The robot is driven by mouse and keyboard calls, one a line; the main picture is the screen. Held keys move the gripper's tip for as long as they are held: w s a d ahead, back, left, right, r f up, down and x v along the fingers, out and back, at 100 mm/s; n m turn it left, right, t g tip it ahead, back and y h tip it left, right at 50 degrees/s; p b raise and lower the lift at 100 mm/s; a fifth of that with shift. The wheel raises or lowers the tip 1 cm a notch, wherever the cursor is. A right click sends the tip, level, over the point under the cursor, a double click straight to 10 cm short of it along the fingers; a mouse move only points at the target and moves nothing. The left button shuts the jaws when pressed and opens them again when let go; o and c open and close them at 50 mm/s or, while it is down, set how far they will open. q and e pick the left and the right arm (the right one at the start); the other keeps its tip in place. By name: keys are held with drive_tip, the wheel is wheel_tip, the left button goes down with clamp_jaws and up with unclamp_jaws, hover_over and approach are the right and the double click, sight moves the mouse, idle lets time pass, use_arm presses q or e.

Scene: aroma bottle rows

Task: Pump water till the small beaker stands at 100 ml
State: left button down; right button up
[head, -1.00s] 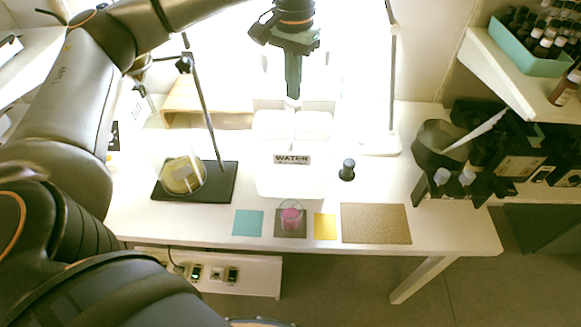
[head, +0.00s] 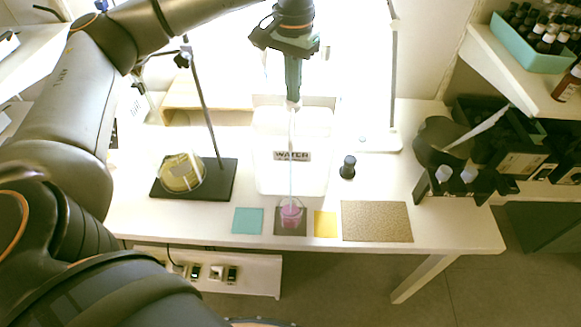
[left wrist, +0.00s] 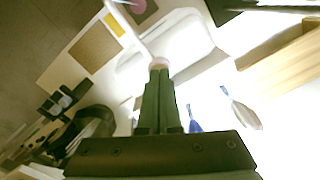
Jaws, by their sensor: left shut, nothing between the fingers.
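A white water container (head: 265,180) labelled "WATER" stands on the table at the middle. My left gripper (head: 294,98) is shut, fingers pointing down, with its tips at the top of the pump (left wrist: 160,63). Nothing is held between the fingers. A pale thin stream runs from the pump down to the small beaker (head: 291,216). The beaker holds pink liquid and stands on a dark square mat (head: 280,230). Its markings are too small to read. The pink liquid also shows at the top edge of the left wrist view. My right gripper is not in view.
Teal (head: 248,221), yellow (head: 325,224) and gold-brown mats (head: 377,222) lie beside the beaker. A dark-capped bottle (head: 348,167) stands right of the container. A round glass vessel (head: 182,173) sits on a black stand base (head: 219,184). A black rack (head: 466,187) is at right.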

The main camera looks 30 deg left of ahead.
use_arm(q)
drive_tip(key=shift+f, duration=0.3)
drive_tip(key=shift+r, duration=0.2)
drive_tip(key=shift+r+p, duration=1.25)
drive_tip(key=shift+r, duration=0.2)
drive_tip(key=shift+f+b, duration=0.95)
drive_tip(key=shift+f, duration=0.6)
drive_tip(key=shift+r, duration=0.1)
drive_tip(key=shift+r+p, duration=1.2)
drive_tip(key=shift+r, duration=0.25)
